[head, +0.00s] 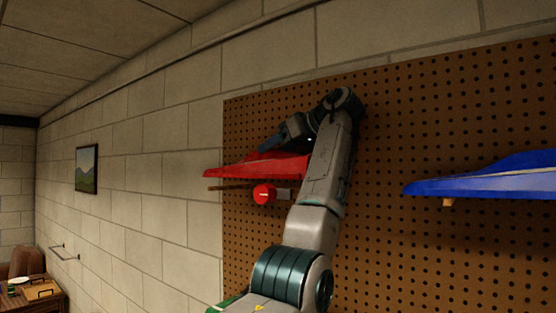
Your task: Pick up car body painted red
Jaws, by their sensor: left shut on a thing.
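The red car body (237,168) is at the pegboard, toward its left side, with its pointed end to the left. My left gripper (272,145) reaches down to it from above and is shut on its upper part. My left arm covers the right part of the red body. A blue car body (490,184) hangs on the pegboard at the right. My right gripper is not in view.
The brown pegboard (385,130) is on a block wall. A thin rod (230,187) and a round red object (264,194) are just below the red body. A small wooden peg (448,202) is under the blue body. A framed picture (87,169) hangs further left.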

